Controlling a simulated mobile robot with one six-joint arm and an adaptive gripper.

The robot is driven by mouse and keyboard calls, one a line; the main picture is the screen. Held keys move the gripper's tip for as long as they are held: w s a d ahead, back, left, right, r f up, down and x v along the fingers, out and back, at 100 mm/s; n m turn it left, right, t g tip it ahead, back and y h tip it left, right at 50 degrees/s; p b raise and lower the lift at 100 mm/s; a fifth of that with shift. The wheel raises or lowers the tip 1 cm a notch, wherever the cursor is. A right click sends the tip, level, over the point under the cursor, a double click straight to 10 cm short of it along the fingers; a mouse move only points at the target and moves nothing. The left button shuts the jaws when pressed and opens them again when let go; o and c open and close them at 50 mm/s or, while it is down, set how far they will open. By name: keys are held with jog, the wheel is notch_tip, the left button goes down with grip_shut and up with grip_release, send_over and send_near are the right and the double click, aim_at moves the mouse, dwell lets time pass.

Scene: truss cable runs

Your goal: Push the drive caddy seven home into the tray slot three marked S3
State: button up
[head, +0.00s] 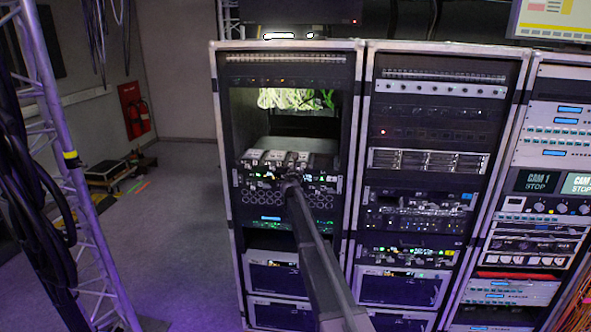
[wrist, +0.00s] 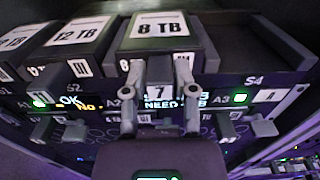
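The drive caddy seven, with a white "8 TB" label (wrist: 163,29) on top and a "7" tag (wrist: 160,93) on its front, sits in the tray between the S2 and S4 markings in the wrist view. Its front stands out toward the camera. The S3 mark itself is hidden. My gripper (wrist: 160,91) is in front of the caddy, one finger on each side of the "7" tag. The fingers are apart, with gaps beside the tag; I cannot tell if their tips touch the caddy. In the head view, my gripper (head: 291,180) is at the tray front, and details are too small.
A "12 TB" caddy (wrist: 80,32) sits left of caddy seven, with another beyond it. The bay at S4 (wrist: 255,45) on the right looks empty. Below the displays is a row of levers. More equipment racks (head: 430,160) stand to the right; a truss (head: 65,150) stands left.

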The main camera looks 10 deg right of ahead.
jog(key=shift+o, duration=1.4)
jog(key=shift+s, duration=0.1)
jog(key=v, duration=1.2)
jog(key=shift+r, duration=0.15)
